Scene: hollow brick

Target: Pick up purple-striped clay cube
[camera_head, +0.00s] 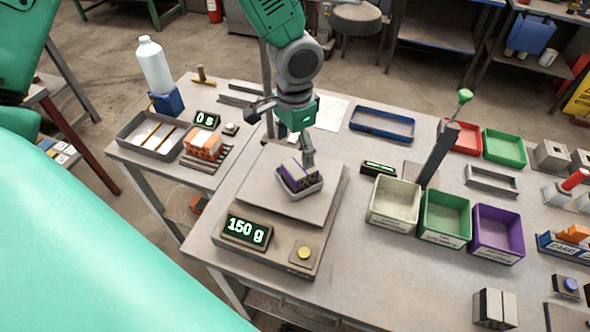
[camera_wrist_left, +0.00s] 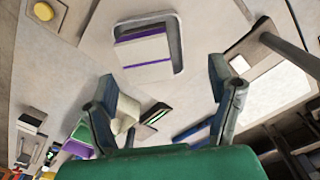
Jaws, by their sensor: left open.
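The purple-striped clay cube (camera_head: 297,172) sits in a small grey tray (camera_head: 302,192) on the scale plate. In the left wrist view the cube (camera_wrist_left: 145,52) shows pale faces with a purple band, inside the tray (camera_wrist_left: 176,52). My left gripper (camera_head: 284,138) is open and empty, above and just behind the cube. One finger hangs close to the cube in the head view; whether it touches cannot be told. In the left wrist view both fingers (camera_wrist_left: 164,84) are spread apart, with the cube beyond their tips. My right gripper is not in view.
The scale (camera_head: 285,255) reads 150 g. Beige (camera_head: 394,203), green (camera_head: 445,217) and purple (camera_head: 497,232) bins stand to its right, near a dark upright post (camera_head: 438,156). A side table at left holds a white bottle (camera_head: 153,65), a tray and an orange brick (camera_head: 203,145).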

